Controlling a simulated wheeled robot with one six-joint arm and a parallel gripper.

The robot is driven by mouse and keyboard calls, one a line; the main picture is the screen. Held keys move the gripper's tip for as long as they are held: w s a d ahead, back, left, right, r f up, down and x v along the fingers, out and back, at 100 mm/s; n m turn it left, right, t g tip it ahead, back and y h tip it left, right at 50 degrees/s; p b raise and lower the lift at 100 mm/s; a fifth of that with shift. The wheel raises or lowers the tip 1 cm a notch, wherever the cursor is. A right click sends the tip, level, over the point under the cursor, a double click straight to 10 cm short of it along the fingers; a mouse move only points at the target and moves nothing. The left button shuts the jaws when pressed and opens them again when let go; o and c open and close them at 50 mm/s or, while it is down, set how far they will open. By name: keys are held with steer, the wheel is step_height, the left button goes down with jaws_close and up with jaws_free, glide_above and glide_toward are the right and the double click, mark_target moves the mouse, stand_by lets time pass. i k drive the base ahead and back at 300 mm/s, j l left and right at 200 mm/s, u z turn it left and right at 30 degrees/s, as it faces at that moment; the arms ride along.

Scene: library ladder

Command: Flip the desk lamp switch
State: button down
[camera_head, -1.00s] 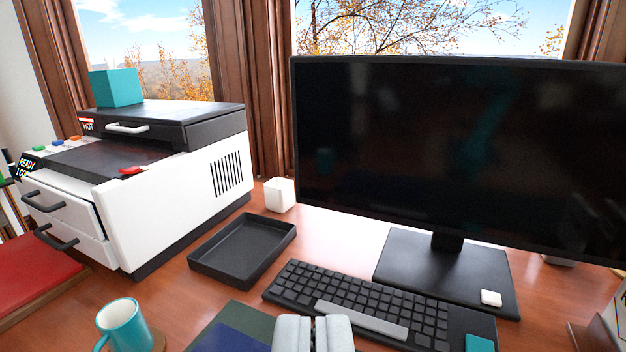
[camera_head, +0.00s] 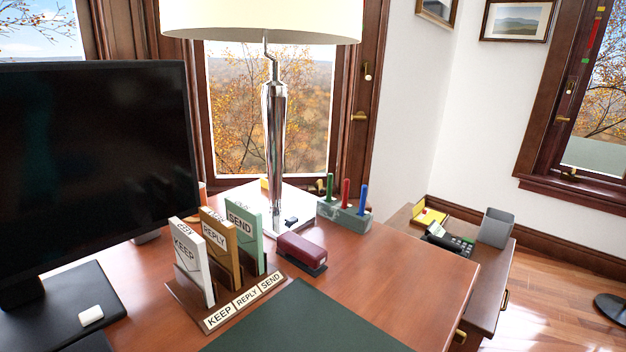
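The desk lamp (camera_head: 273,130) stands at the back of the desk, in front of the window. It has a cream shade (camera_head: 262,18), cut off by the top edge, and a shiny metal stem. Its square pale base (camera_head: 268,224) is partly hidden by the letter holder. A small dark piece (camera_head: 291,221) on the front of the base looks like the switch; its position is too small to tell. My gripper is not in view.
The letter holder (camera_head: 226,305) with KEEP, REPLY and SEND slots stands before the lamp. A maroon stapler (camera_head: 302,253) and a pen block (camera_head: 344,215) flank the base at right. A monitor (camera_head: 95,150) fills the left. The desk's right side (camera_head: 415,270) is clear.

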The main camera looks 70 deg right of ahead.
mark_target(292, 219)
steer(key=k+j+z, duration=0.15)
steer(key=z, duration=1.35)
